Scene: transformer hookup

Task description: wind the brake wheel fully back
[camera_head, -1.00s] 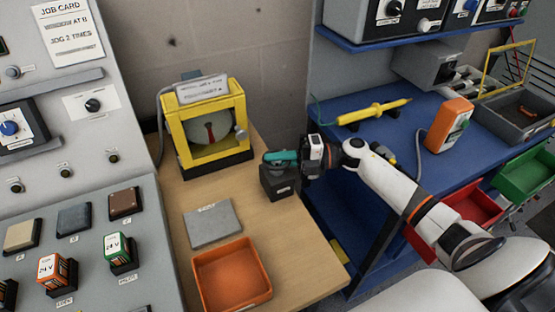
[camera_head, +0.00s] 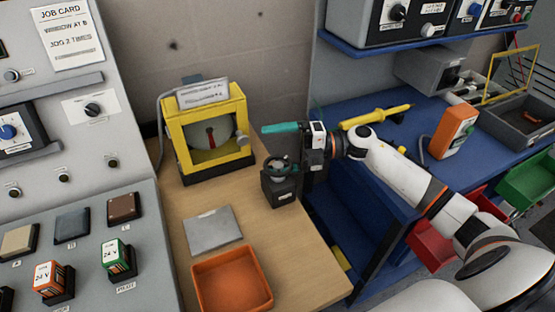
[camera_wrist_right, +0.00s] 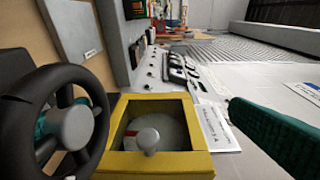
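The brake wheel (camera_head: 277,165) is a small black handwheel on a dark box on the wooden bench. In the right wrist view the wheel (camera_wrist_right: 75,124) is large at the left, with a grey hub. My right gripper (camera_head: 273,146) is open. One teal finger is raised above the wheel in the head view; in the wrist view that side shows a teal finger at the right. Teal also shows through the wheel's spokes, so the other finger is at or behind the wheel; contact cannot be told. My left gripper is not in view.
A yellow-framed box (camera_head: 166,134) with a pale disc and red mark stands behind and left of the wheel. A grey plate (camera_head: 212,231) and an orange tray (camera_head: 232,283) lie in front. A blue bench (camera_head: 385,165) is at the right, under my right arm.

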